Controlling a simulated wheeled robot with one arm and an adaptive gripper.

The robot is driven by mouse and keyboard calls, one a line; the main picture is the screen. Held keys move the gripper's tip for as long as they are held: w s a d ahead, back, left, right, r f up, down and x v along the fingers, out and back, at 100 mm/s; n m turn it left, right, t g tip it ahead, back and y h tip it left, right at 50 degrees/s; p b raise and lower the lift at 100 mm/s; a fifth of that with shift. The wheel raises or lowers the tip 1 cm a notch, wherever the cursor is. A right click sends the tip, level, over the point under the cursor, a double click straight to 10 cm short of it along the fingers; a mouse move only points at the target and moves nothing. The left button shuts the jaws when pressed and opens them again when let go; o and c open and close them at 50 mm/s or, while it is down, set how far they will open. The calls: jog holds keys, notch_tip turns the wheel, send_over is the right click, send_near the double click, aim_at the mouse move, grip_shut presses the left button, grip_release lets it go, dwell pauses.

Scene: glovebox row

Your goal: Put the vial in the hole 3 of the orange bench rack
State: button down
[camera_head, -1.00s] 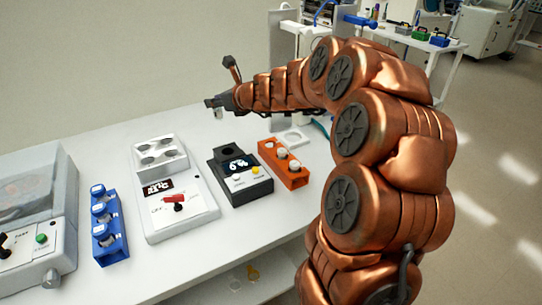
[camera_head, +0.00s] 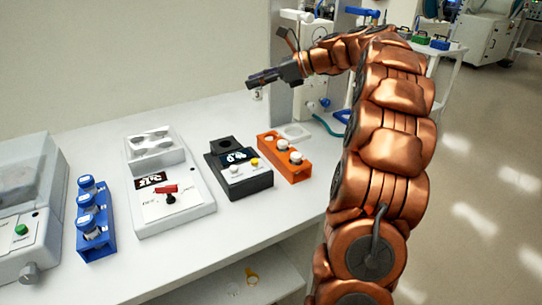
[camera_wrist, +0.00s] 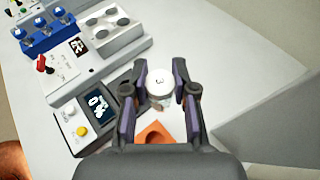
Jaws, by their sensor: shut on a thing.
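My gripper (camera_head: 262,77) is raised above the bench, beyond the orange rack in the head view. In the wrist view my gripper (camera_wrist: 161,98) is shut on a vial with a white, marked cap (camera_wrist: 160,82); the cap faces the camera and hides most of the body. In the head view only a small pale part of the vial (camera_head: 258,94) shows below the fingers. The orange bench rack (camera_head: 292,174) stands on the bench with white-capped vials in it. In the wrist view a part of the orange rack (camera_wrist: 153,136) shows below the gripper; its hole numbers are not readable.
A black device with a display (camera_head: 240,185) stands just left of the orange rack. Further left are a white device with a red switch (camera_head: 180,212) and a blue rack (camera_head: 98,249) with several vials. A pale stand (camera_head: 313,95) rises behind the gripper.

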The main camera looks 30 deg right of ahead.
jog(key=shift+n+g+y, duration=0.4)
jog(key=shift+n+y, duration=0.1)
jog(key=shift+s+d+f+b, duration=0.3)
jog(key=shift+s+f, duration=0.35)
jog(key=shift+f, duration=1.7)
jog(key=shift+s+d+f+b, duration=0.3)
jog(key=shift+s+f, duration=0.35)
jog(key=shift+f, duration=1.75)
jog(key=shift+s+d+f+b, duration=0.15)
jog(key=shift+s+f+b, duration=0.35)
jog(key=shift+f, duration=1.85)
jog(key=shift+s, duration=0.15)
jog(key=shift+f+p, duration=0.3)
jog(key=shift+p, duration=0.05)
